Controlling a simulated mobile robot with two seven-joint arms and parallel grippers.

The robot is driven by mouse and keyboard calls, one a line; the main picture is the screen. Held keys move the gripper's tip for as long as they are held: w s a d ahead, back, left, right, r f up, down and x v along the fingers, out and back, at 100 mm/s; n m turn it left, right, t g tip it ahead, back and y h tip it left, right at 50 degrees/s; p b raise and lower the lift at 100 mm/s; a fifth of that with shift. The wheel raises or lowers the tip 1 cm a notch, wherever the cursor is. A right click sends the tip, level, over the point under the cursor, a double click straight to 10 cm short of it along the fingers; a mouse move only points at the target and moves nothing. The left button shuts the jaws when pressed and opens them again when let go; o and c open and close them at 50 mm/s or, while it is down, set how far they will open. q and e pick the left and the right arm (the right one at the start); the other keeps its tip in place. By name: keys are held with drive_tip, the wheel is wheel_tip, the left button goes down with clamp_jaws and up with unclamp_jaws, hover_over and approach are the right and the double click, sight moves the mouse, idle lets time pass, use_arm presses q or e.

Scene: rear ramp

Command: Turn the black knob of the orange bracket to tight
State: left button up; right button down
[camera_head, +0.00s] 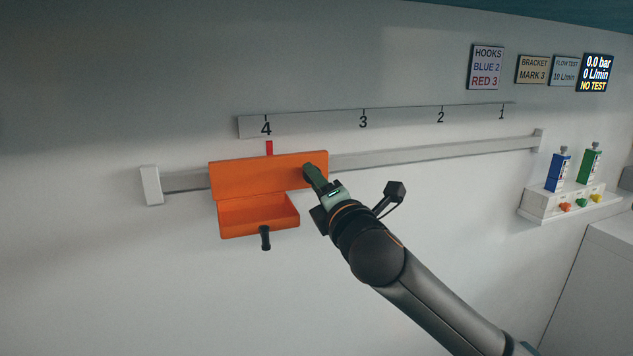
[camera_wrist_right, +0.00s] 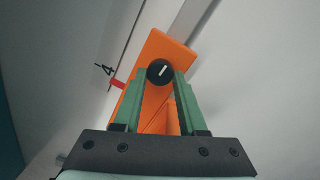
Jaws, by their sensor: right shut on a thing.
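The orange bracket (camera_head: 235,176) sits on the grey wall rail, with its red pointer (camera_head: 269,147) just under the 4 of the scale. It also shows in the right wrist view (camera_wrist_right: 158,50). The black knob (camera_wrist_right: 160,72), with a white line mark, is between the green fingertips of my right gripper (camera_wrist_right: 160,76), which is shut on it. In the head view my right gripper (camera_head: 314,176) reaches the bracket's right end and hides the knob. A black handle (camera_head: 265,238) hangs from the bracket's lower front. My left gripper is in neither view.
The rail (camera_head: 440,152) runs right to an end stop, below the numbered scale (camera_head: 400,119). A sign (camera_head: 533,69) reads BRACKET MARK 3.

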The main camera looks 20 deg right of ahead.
drive_tip(key=shift+c, duration=2.3)
unclamp_jaws()
drive_tip(key=shift+s, duration=0.1)
drive_tip(key=s+f+b, duration=0.1)
drive_tip(key=s, duration=1.1)
drive_tip(key=shift+s+d, duration=0.15)
drive_tip(key=shift+d, duration=0.15)
